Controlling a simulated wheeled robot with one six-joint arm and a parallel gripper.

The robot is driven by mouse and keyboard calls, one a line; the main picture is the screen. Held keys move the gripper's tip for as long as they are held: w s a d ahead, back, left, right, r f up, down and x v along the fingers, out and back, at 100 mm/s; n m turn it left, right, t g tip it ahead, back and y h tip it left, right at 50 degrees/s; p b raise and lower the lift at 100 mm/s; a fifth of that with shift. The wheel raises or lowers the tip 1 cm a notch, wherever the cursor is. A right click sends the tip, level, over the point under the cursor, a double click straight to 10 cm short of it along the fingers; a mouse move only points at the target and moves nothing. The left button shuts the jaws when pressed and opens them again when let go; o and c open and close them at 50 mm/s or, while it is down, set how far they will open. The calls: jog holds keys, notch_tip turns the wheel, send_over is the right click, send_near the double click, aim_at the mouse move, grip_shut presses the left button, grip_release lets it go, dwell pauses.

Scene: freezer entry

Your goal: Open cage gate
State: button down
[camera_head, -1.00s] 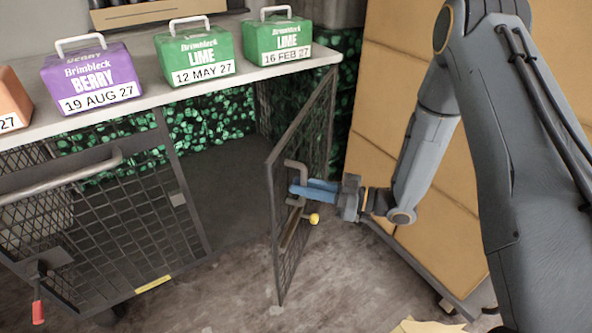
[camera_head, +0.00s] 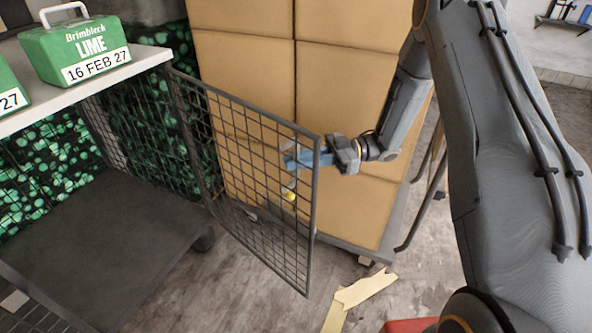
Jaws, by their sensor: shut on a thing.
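The cage gate (camera_head: 225,150) is a dark wire-mesh panel in a metal frame. It stands swung out from the cage front, hinged near the cage's right corner. My gripper (camera_head: 300,158) is at the gate's free edge, near its upper part, with blue fingers seen partly through the mesh. It is shut on the gate handle, which the mesh and fingers mostly hide. The cage opening to the left shows a bare dark floor (camera_head: 100,235).
Stacked tan boxes (camera_head: 245,45) on a cart stand close behind the gate and my arm. A green LIME box (camera_head: 75,50) sits on the white cage top (camera_head: 130,72). Tan strips (camera_head: 355,297) lie on the floor at the lower right. The floor before the gate looks clear.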

jog(key=shift+w+d, duration=0.1)
jog(key=shift+w, duration=0.4)
jog(key=shift+r, duration=0.1)
jog(key=c, duration=1.7)
grip_release()
jog(key=b+v, duration=0.2)
jog(key=v, duration=0.5)
jog(key=shift+d, duration=0.4)
jog(key=shift+w, duration=0.1)
